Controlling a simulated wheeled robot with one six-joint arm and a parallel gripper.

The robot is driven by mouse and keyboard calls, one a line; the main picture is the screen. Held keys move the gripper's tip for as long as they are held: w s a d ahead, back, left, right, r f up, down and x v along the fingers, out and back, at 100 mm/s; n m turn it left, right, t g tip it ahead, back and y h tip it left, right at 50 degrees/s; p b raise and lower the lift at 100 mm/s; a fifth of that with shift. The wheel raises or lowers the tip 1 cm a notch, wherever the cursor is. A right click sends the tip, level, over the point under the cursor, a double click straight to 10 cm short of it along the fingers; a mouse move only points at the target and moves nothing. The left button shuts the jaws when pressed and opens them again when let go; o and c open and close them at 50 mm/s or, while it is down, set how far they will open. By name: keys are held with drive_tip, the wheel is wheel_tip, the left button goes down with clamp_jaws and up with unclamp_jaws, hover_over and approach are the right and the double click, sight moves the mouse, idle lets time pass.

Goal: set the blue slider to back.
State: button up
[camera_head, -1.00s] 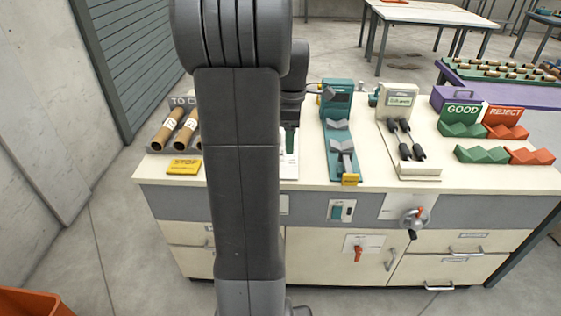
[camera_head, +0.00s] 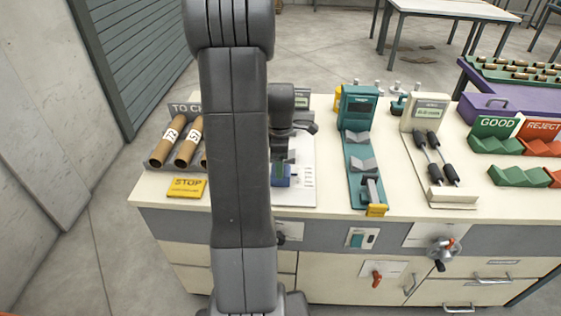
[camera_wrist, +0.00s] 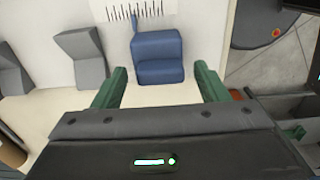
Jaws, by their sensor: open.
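The blue slider (camera_wrist: 158,55) is a blocky blue piece in the wrist view, beside a white plate with black tick marks (camera_wrist: 135,10). My gripper (camera_wrist: 162,72) is open, its two green fingers apart on either side of the slider's near end. A gap shows between the slider and each finger; I cannot tell any contact. In the head view the slider (camera_head: 281,181) shows as a small blue patch below my gripper, just right of my arm, which hides part of it. The white scale plate (camera_head: 307,178) is to its right.
Grey angled blocks (camera_wrist: 82,55) stand left of the slider in the wrist view. In the head view, a rack of cardboard tubes (camera_head: 178,145) and a yellow STOP plate (camera_head: 187,188) are left of my arm. A teal device (camera_head: 357,120) stands to the right.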

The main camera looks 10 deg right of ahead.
drive_tip(key=shift+f, duration=0.25)
drive_tip(key=shift+s, duration=0.1)
drive_tip(key=c, duration=1.4)
drive_tip(key=shift+s+a+b, duration=0.15)
drive_tip(key=shift+s+a, duration=0.05)
drive_tip(key=shift+s, duration=0.45)
drive_tip(key=shift+s+a+b, duration=0.2)
drive_tip(key=shift+s, duration=0.5)
drive_tip(key=shift+s+a+b, duration=0.15)
drive_tip(key=shift+s+a, duration=0.05)
drive_tip(key=shift+s, duration=0.45)
drive_tip(key=shift+f, duration=0.1)
drive_tip(key=o, duration=1.4)
drive_tip(key=shift+s, duration=0.15)
